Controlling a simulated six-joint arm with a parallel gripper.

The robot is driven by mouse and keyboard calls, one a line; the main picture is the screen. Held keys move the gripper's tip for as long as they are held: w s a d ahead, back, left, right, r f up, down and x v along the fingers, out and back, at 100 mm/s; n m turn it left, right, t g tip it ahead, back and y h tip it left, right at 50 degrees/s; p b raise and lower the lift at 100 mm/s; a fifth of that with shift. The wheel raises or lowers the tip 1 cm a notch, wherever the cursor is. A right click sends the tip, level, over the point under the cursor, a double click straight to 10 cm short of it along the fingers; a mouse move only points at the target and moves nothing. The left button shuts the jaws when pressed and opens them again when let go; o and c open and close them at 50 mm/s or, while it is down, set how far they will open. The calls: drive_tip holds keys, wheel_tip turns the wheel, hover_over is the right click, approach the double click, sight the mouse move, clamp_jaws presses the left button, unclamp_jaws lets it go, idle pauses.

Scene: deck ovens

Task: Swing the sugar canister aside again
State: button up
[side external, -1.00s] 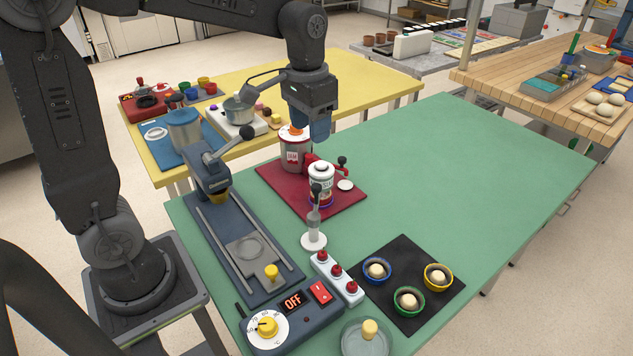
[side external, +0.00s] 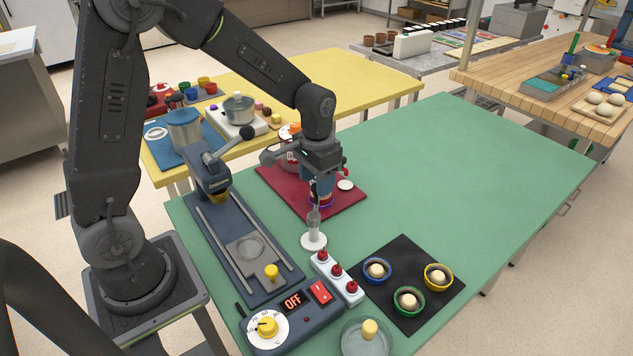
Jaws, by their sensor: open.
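A second, larger canister (side external: 291,160) stands behind, mostly hidden by my arm. The labels cannot be read now, so I cannot tell for sure which is the sugar canister. A red part with a dark knob shows right of the gripper.
A white strip with red knobs (side external: 337,276) and a grey control box (side external: 293,317) reading OFF lie nearer. A white disc (side external: 345,185) lies on the mat. The green table (side external: 455,180) is clear at right.

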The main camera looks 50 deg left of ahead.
drive_tip(key=shift+f, duration=0.6)
clamp_jaws()
